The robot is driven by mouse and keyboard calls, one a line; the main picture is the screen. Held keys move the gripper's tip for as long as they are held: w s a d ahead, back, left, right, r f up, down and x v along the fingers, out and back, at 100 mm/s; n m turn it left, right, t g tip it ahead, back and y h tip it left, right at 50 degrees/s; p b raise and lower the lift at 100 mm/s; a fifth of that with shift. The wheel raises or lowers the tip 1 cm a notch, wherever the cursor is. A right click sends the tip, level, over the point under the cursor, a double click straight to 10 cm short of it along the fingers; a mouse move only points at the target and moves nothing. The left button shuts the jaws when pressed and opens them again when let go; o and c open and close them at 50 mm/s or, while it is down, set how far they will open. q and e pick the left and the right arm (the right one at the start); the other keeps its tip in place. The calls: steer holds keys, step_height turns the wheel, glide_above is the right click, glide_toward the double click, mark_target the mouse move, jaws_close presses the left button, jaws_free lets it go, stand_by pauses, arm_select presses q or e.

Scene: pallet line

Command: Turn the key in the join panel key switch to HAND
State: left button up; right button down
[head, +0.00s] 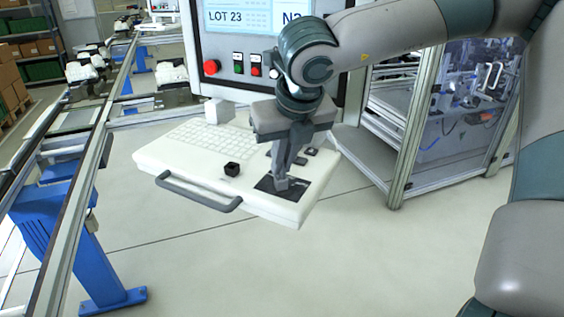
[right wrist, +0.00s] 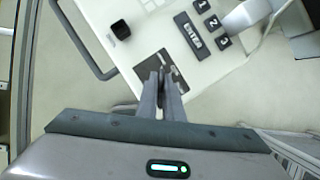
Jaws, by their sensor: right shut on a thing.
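The join panel is a white sloping console (head: 203,155) with a keyboard, below a screen. A dark square plate (head: 266,185) sits near its front right corner, and it also shows in the right wrist view (right wrist: 146,68). My right gripper (head: 281,182) points down at this plate, its fingertips close together over it. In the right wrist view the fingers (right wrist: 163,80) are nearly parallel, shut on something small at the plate. The key and its switch markings are hidden by the fingers, so I cannot tell which way the key points. My left gripper is not in view.
A black knob (head: 232,169) and a grey handle bar (head: 198,192) lie left of the plate. A red stop button (head: 211,67) is on the screen housing. A conveyor frame (head: 75,190) runs along the left, and a metal-framed machine (head: 420,120) stands right. The floor in front is clear.

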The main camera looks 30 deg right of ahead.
steer(key=n+y+b, duration=0.1)
steer(key=n, duration=0.2)
steer(key=shift+d, duration=0.15)
steer(key=shift+n+y, duration=0.6)
steer(key=shift+n, duration=0.5)
steer(key=n, duration=0.1)
steer(key=n+y+p, duration=0.1)
steer(key=n, duration=0.1)
steer(key=shift+d+r, duration=0.1)
steer(key=shift+d, duration=0.1)
steer(key=shift+n+g, duration=0.3)
steer(key=shift+n, duration=0.2)
steer(key=n+p, duration=0.1)
steer(key=n, duration=0.1)
steer(key=n+g+y+p, duration=0.1)
steer(key=n, duration=0.1)
steer(key=shift+w+y, duration=0.15)
steer(key=shift+y, duration=0.15)
steer(key=n, duration=0.1)
steer(key=n+g+p, duration=0.1)
steer(key=n, duration=0.1)
steer(key=shift+w+d+n+y, duration=0.1)
steer(key=shift+w+n+y, duration=0.05)
steer(key=shift+n+y, duration=0.15)
steer(key=c, duration=1.3)
jaws_free()
steer(key=shift+c, duration=0.2)
